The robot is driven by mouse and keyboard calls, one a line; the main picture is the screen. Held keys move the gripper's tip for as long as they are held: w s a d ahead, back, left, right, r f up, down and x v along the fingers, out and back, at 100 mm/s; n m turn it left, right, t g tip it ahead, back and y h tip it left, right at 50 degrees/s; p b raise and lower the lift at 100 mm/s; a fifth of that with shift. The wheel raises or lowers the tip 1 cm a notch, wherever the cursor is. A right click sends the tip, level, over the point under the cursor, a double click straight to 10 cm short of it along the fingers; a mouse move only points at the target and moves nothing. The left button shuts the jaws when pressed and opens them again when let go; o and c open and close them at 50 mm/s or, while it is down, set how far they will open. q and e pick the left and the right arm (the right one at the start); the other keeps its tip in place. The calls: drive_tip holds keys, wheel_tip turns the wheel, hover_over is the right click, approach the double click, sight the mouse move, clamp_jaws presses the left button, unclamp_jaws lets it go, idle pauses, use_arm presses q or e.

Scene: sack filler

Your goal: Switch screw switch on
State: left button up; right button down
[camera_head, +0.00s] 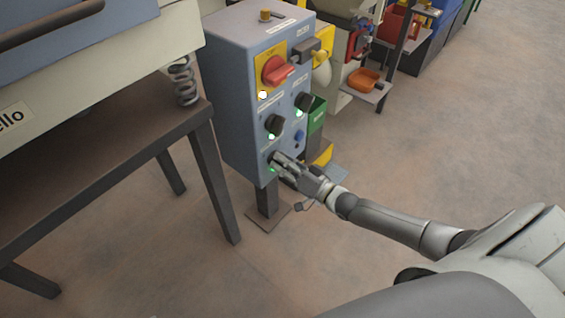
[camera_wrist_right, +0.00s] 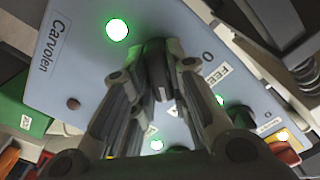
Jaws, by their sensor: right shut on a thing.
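The blue-grey control box (camera_head: 235,85) stands on a post and carries several black rotary knobs. My right gripper (camera_head: 279,163) is at the lowest black knob (camera_head: 273,155), with a lit green lamp (camera_head: 272,169) just below it. In the right wrist view my right gripper (camera_wrist_right: 160,85) is shut on this black knob (camera_wrist_right: 154,50), its fingers on either side. A label beside it is partly hidden; "FEE" and a "0" can be read. A bright green lamp (camera_wrist_right: 117,30) glows near the knob. My left gripper is not in view.
Two more black knobs, upper (camera_head: 303,101) and middle (camera_head: 274,124), have lit green lamps. A red rotary switch (camera_head: 276,70) sits above on a yellow plate, and a blue button (camera_head: 299,136) below right.

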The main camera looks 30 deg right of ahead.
idle(0.5)
drive_tip(key=c, duration=1.4)
unclamp_jaws()
drive_tip(key=shift+s, duration=0.1)
drive_tip(key=v, duration=1.1)
drive_tip(key=shift+s+d, duration=0.15)
drive_tip(key=shift+s, duration=0.25)
